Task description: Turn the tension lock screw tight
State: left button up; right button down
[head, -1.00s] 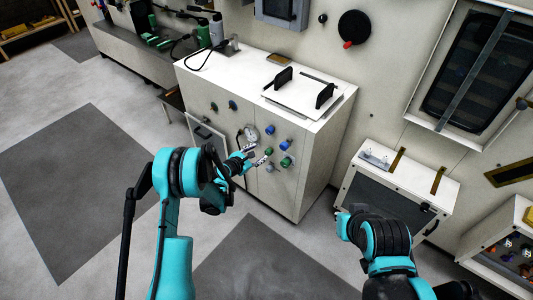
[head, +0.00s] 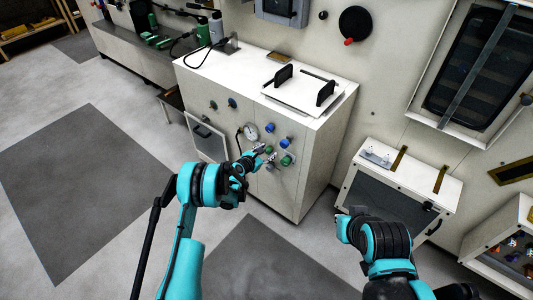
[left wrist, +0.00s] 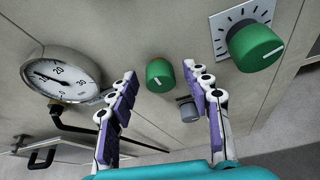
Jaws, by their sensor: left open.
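My left gripper (head: 265,154) is open in front of the white cabinet's knob panel. In the left wrist view its two fingers (left wrist: 164,98) stand apart with a small green knob (left wrist: 160,75) between them in the picture; contact cannot be told. A short grey knob (left wrist: 188,108) shows lower, beside the right finger. A larger green knob (left wrist: 257,47) on a scale plate is to the right. No label shows which one is the tension lock screw. My right gripper (head: 342,218) is at the lower right, away from the panel; its fingers are not clear.
A round gauge (left wrist: 62,75) sits left of the fingers, with a dark pipe below it. Blue knobs (head: 284,141) are higher on the panel. A lid with black handles (head: 300,90) lies on the cabinet top. A dark-fronted box (head: 385,205) stands to the right.

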pick_arm(q)
grip_shut()
jog(key=shift+s+d+m+t+y, duration=0.15)
jog(key=shift+m+t+y, duration=0.5)
jog(key=shift+m, duration=0.55)
jog(key=shift+f+m+t+y, duration=0.1)
jog(key=shift+m+t+y, duration=0.45)
jog(key=shift+m, duration=0.65)
